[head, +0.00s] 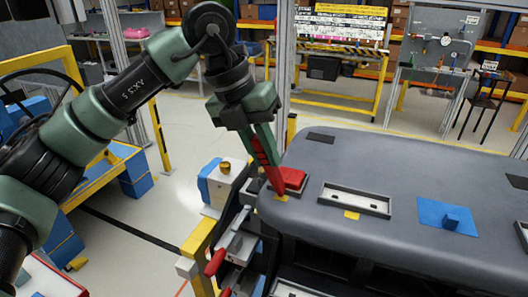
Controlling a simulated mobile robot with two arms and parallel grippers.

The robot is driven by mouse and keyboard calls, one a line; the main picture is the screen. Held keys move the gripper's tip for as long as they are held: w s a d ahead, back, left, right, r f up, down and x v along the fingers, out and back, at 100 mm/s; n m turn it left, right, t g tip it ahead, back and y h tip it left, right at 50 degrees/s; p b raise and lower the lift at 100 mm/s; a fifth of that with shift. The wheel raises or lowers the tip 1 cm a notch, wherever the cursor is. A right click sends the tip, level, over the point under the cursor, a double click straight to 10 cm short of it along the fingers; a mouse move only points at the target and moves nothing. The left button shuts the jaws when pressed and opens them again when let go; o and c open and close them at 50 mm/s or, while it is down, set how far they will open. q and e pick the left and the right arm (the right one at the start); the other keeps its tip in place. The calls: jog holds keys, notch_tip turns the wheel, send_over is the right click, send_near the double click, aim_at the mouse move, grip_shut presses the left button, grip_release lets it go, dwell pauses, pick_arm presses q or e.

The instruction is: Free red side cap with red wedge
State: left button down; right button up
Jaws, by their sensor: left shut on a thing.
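My left gripper (266,157) comes down from above at the left end of the dark grey dashboard module (400,170). Its green fingers are shut on the long red wedge (273,178), which points down and slightly right. The wedge's lower tip is at a yellow patch (281,197) on the dashboard's left edge. The red side cap (293,178) sits on the dashboard top right beside the wedge. The wedge overlaps the cap's left edge in view; I cannot tell whether they touch. My right gripper is not in view.
A pale-framed recess (357,200) and a blue plate with a knob (447,217) lie on the dashboard to the right. A fixture with red-handled clamps (215,262) and a blue-and-white block (221,182) stands left of the dashboard. Open floor lies behind.

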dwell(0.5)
pick_arm(q)
jog(key=shift+r+p, duration=0.8)
jog(key=shift+r, duration=0.1)
jog(key=shift+r+p, duration=1.7)
jog(key=shift+r, duration=0.85)
jog(key=shift+f, duration=0.1)
